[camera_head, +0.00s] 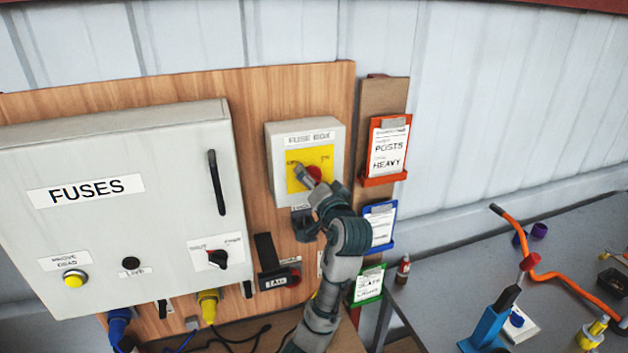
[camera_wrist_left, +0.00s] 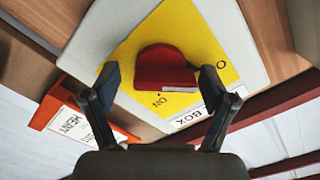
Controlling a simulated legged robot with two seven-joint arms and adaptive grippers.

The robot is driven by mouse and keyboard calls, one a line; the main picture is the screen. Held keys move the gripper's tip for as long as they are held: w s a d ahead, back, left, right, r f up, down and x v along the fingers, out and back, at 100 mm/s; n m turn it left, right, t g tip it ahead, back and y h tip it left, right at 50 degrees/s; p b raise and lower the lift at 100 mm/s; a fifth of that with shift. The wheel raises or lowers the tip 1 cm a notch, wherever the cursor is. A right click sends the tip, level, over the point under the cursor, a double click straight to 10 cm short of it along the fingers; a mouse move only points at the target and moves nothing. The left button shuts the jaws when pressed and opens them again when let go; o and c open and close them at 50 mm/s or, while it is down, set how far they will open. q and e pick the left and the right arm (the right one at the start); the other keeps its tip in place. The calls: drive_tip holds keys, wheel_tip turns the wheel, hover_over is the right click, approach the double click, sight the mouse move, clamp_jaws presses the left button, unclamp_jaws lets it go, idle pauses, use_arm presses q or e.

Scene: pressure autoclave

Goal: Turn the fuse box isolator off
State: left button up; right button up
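The fuse box isolator (camera_head: 331,137) is a pale grey box with a yellow plate on the wooden board, labelled "FUSE BOX". Its red knob (camera_head: 314,173) is partly hidden by my left gripper (camera_head: 303,172) in the head view. In the left wrist view the red knob (camera_wrist_left: 165,70) lies between and just beyond the open fingers of my left gripper (camera_wrist_left: 160,83), and looks clear of both. The word "ON" shows on the yellow plate (camera_wrist_left: 210,70) beside the knob. My right gripper is not in view.
A large grey FUSES cabinet (camera_head: 120,240) with a black handle (camera_head: 216,182) stands to the left. Clipboards, including an orange one (camera_head: 385,180), hang to the right. A black-handled device (camera_head: 266,252) sits below the isolator. A grey table (camera_head: 450,290) with tools is at lower right.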

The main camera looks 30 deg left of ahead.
use_arm(q)
drive_tip(key=shift+d+r, duration=0.1)
drive_tip(key=shift+s+d, duration=0.2)
drive_tip(key=shift+s, duration=0.05)
drive_tip(key=v, duration=1.1)
drive_tip(key=shift+d, duration=0.25)
drive_tip(key=shift+a+f, duration=0.1)
drive_tip(key=shift+f, duration=0.15)
